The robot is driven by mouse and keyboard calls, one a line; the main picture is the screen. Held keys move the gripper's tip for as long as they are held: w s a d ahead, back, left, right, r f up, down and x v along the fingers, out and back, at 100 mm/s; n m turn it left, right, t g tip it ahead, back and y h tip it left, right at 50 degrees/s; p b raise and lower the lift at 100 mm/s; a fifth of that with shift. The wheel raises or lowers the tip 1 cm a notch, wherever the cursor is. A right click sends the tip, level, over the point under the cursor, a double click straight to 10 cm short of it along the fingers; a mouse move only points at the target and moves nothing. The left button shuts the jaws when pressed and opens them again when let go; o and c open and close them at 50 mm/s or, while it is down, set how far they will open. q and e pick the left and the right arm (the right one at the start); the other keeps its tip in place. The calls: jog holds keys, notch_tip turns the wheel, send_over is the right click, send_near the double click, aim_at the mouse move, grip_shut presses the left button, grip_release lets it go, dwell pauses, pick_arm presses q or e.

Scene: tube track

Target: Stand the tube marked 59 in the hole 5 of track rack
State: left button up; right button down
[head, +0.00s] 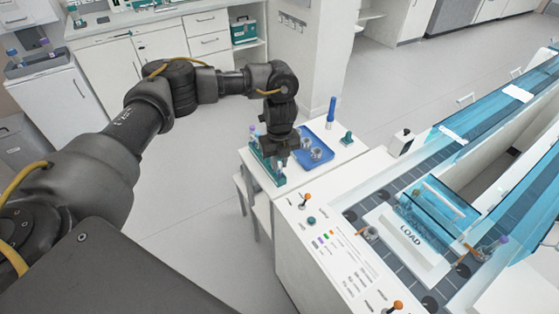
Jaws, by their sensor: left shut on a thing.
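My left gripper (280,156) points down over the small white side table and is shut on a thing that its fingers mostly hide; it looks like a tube. A teal rack (265,165) stands at the table's left edge, right beside and partly behind the gripper. A tube with a purple cap (252,129) shows at the rack's far end. The number 59 and the hole numbers are too small to read. Another purple-capped tube (503,240) is at the right, by the track. My right gripper is not in view.
A blue tray (322,148) with small jars lies right of the gripper, with a blue bottle (331,110) behind it. The white track machine (335,270) with its LOAD plate (408,240) and clear blue covers fills the right.

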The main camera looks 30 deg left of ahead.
pick_arm(q)
jog(key=o, duration=0.8)
notch_tip(320, 180, up, 11)
jog(key=shift+f, duration=0.1)
dwell(0.5)
dwell(0.6)
